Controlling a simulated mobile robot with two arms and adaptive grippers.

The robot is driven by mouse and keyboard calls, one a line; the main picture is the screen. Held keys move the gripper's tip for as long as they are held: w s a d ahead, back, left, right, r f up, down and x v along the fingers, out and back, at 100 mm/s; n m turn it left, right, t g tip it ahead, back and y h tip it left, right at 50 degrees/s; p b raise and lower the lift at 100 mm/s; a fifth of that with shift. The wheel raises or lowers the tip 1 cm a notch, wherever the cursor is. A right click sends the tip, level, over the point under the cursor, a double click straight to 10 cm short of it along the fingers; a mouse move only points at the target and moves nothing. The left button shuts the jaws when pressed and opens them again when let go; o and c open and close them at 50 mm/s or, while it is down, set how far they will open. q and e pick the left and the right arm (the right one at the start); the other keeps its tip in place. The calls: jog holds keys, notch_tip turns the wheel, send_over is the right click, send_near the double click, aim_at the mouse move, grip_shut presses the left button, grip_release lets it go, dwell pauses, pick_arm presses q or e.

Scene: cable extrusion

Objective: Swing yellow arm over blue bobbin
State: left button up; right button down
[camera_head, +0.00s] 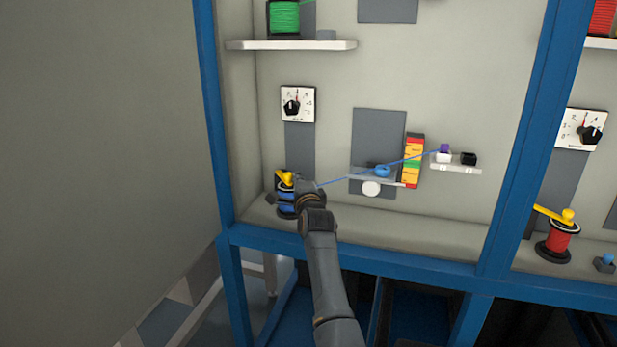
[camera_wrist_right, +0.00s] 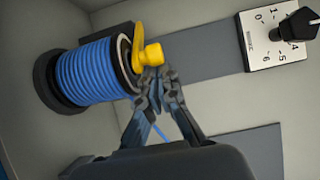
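The blue bobbin (camera_head: 285,203) stands at the lower left of the bay, partly hidden by my right gripper (camera_head: 299,187). In the wrist view the bobbin (camera_wrist_right: 85,75) lies at the left, wound with blue cable. The yellow arm (camera_head: 285,179) is at the bobbin's top end; in the wrist view the yellow arm (camera_wrist_right: 140,47) crosses part of the end rim, with its knob toward the gripper. My right gripper (camera_wrist_right: 153,82) has its fingertips together just below the knob. I cannot tell whether they touch it. My left gripper is not in view.
A blue cable (camera_head: 335,181) runs right from near my gripper past a blue roller (camera_head: 381,171) to a small purple piece (camera_head: 445,148). A dial (camera_head: 297,104) is above the bobbin. A blue frame post (camera_head: 210,120) stands close at left. A red bobbin (camera_head: 557,241) is in the right bay.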

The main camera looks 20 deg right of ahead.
jog(key=shift+a+f, duration=0.3)
jog(key=shift+a, duration=0.2)
jog(key=shift+s+f, duration=0.1)
jog(key=shift+s, duration=0.2)
jog(key=d+v, duration=0.1)
jog(key=v, duration=0.5)
jog(key=shift+s+a+r, duration=0.2)
jog(key=shift+s+r, duration=0.15)
jog(key=shift+s, duration=0.05)
